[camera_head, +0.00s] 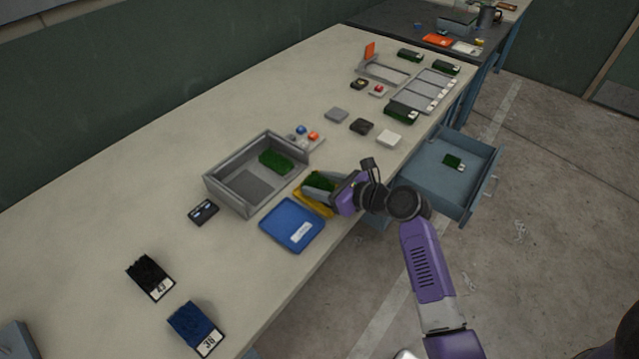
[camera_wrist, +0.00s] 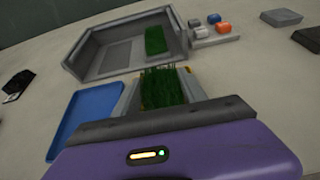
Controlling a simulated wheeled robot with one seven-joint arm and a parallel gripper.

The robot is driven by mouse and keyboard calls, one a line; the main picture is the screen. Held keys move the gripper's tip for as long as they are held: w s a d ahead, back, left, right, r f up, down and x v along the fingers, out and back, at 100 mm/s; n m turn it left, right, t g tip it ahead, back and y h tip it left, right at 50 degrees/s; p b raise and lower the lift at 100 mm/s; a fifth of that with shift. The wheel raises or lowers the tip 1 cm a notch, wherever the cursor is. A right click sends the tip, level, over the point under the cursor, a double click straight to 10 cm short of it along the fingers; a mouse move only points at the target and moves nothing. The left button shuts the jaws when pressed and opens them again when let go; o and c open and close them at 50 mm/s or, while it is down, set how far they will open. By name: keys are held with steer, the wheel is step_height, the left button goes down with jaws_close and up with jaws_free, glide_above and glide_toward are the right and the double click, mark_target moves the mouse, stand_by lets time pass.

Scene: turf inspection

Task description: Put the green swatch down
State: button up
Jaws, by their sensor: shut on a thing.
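My gripper (camera_head: 325,184) is shut on a green turf swatch (camera_head: 318,181) at the front edge of the bench. The swatch shows between the fingers in the wrist view (camera_wrist: 164,86). A yellow tray (camera_head: 312,202) lies below or just beside the held swatch, mostly hidden by it and my gripper. I cannot tell whether the swatch touches the tray. A second green swatch (camera_head: 276,162) lies in the right part of a grey open box (camera_head: 222,187), behind my gripper; it also shows in the wrist view (camera_wrist: 156,40).
A blue tray (camera_head: 291,225) lies left of the yellow one. A small block with coloured buttons (camera_head: 306,138) stands by the box. Black (camera_head: 150,277) and blue (camera_head: 196,328) swatches lie front left. The left bench is mostly clear.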

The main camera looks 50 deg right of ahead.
steer(key=o, duration=1.1)
steer(key=shift+o, duration=0.2)
steer(key=shift+s+r, duration=0.1)
steer(key=v, duration=1.1)
steer(key=shift+s+r, duration=0.2)
steer(key=shift+s, duration=0.15)
